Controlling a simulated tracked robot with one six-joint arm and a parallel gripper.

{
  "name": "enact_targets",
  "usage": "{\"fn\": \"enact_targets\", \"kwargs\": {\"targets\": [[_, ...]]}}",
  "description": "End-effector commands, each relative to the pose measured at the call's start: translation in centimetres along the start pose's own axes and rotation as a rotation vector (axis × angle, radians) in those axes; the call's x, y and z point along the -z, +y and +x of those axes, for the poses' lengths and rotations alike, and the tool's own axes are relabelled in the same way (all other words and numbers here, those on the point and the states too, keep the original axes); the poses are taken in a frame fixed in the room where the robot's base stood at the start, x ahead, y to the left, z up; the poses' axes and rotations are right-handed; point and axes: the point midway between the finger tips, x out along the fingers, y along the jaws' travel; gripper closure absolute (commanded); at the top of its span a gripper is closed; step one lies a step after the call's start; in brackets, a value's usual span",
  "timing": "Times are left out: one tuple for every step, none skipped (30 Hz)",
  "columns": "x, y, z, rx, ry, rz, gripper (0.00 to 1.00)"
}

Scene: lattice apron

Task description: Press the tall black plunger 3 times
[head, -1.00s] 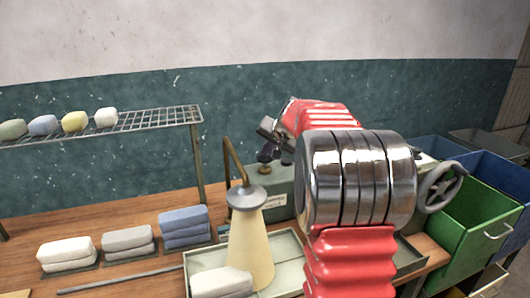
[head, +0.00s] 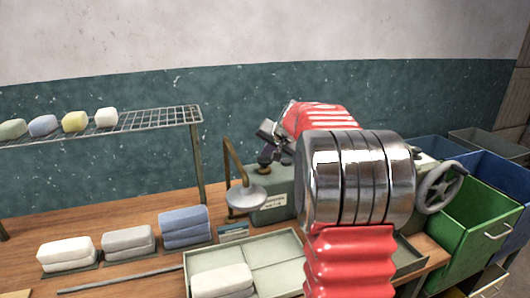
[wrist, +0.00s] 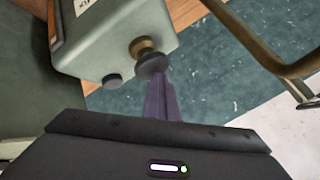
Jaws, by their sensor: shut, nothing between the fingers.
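A grey-green box (head: 286,182) with a white label stands at the back of the bench. In the wrist view the box (wrist: 125,25) carries a black plunger cap (wrist: 151,63) on a brass collar, and a smaller dark knob (wrist: 112,81). My gripper (wrist: 157,80) is shut and empty. Its fingertips are right at the plunger cap in that view; I cannot tell whether they touch it. In the head view my gripper (head: 269,155) is over the box top, and the plunger is hard to make out behind the dark fingers.
A lamp (head: 247,196) on a bent brass arm stands left of the box, above a pale divided tray (head: 276,250). Folded cloths (head: 184,226) lie left. A wire rack (head: 150,118) holds soaps. A handwheel (head: 438,188) and green bin (head: 475,220) are right.

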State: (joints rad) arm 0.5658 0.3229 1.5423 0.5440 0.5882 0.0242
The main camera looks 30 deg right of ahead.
Motion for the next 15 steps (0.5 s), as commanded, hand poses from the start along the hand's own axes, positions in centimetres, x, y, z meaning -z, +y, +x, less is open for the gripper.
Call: {"fn": "enact_targets", "kwargs": {"targets": [[-0.27,0.16,0.22,-0.002,-0.006,0.001,1.00],[-0.27,0.16,0.22,-0.002,-0.006,0.001,1.00],[-0.28,0.16,0.22,-0.002,-0.006,0.001,1.00],[-0.28,0.16,0.22,-0.002,-0.006,0.001,1.00],[-0.28,0.16,0.22,-0.002,-0.006,0.001,1.00],[-0.28,0.16,0.22,-0.002,-0.007,0.001,1.00],[-0.28,0.16,0.22,-0.002,-0.007,0.001,1.00],[-0.28,0.16,0.22,-0.002,-0.007,0.001,1.00],[-0.27,0.15,0.20,-0.002,-0.007,0.001,1.00],[-0.25,0.13,0.18,-0.002,-0.006,0.001,1.00],[-0.21,0.10,0.13,-0.002,-0.006,0.001,1.00],[-0.15,0.05,0.06,-0.002,-0.006,0.001,1.00],[-0.11,0.00,0.00,-0.002,-0.006,0.001,1.00],[-0.05,-0.06,-0.08,-0.002,-0.006,0.001,1.00],[0.03,-0.14,-0.20,-0.002,-0.006,0.001,1.00]]}}
